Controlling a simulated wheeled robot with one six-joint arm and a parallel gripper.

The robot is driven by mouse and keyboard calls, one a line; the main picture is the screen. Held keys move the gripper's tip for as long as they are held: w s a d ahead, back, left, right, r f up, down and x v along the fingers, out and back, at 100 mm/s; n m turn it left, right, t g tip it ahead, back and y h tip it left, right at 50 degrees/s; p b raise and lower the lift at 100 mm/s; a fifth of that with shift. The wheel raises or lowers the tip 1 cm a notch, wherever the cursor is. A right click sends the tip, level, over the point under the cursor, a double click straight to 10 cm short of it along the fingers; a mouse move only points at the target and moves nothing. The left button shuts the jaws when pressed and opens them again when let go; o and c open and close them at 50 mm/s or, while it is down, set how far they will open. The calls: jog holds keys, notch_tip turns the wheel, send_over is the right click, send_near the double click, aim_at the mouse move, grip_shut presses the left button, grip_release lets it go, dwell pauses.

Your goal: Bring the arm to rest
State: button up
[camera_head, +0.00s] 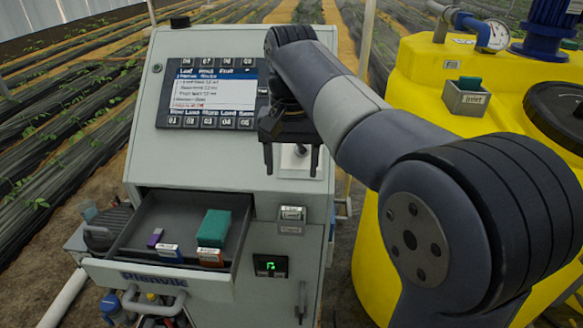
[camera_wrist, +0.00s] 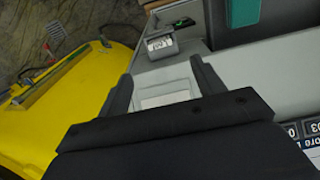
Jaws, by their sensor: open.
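My gripper (camera_head: 291,160) hangs in front of the upper right face of the grey cabinet (camera_head: 225,160), just right of the screen panel. Its two fingers are apart with nothing between them. It also shows in the wrist view (camera_wrist: 154,85), with a pale square plate (camera_wrist: 166,93) on the cabinet showing beyond the gap between the fingers. My arm reaches in from the right side of the head view and bends down to the gripper, hiding part of the cabinet's upper right edge.
An open drawer (camera_head: 131,268) juts from the cabinet's front, holding a green block (camera_head: 213,228) and several small boxes. A screen panel (camera_head: 210,92) is on the cabinet. A yellow tank (camera_head: 420,75) stands at right, with a grey holder (camera_head: 466,101). A small labelled box (camera_head: 291,214) sits below my gripper.

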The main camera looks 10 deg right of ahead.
aim_at(291, 208)
jog(key=shift+f, duration=0.15)
notch_tip(291, 208, down, 11)
jog(key=shift+r, duration=0.15)
jog(key=shift+r+p, duration=0.65)
jog(key=shift+r, duration=0.45)
